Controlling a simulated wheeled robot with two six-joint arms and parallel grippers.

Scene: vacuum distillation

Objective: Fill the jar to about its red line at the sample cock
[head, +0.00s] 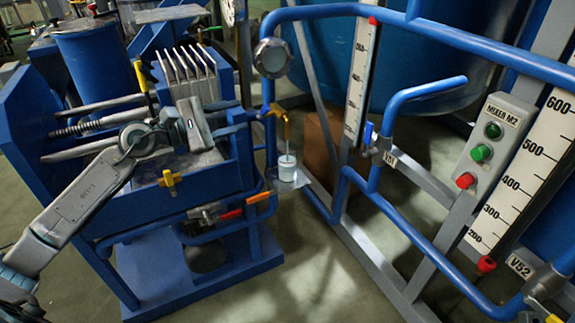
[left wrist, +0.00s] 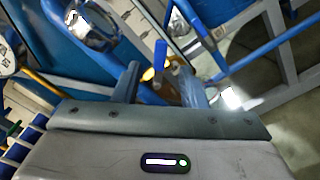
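The jar (head: 286,172) is small and whitish. It stands upright on a small grey shelf (head: 290,184) beneath the yellow sample cock (head: 281,118). I cannot make out its red line or its liquid level. My left gripper (head: 232,109) is just left of the cock, at about its height. In the left wrist view its two fingers (left wrist: 161,88) are apart, with nothing clamped between them. The yellow cock (left wrist: 149,74) and a blue handle (left wrist: 161,54) show beyond the gap. A bright white shape, likely the jar (left wrist: 232,97), is right of the fingers. My right gripper is out of view.
A blue filter press with grey plates (head: 188,70) stands under and behind my left arm. Blue pipes (head: 330,12) and a round sight glass (head: 272,57) are close to the cock. A button box (head: 490,145) and scales are at right. Floor at front centre is clear.

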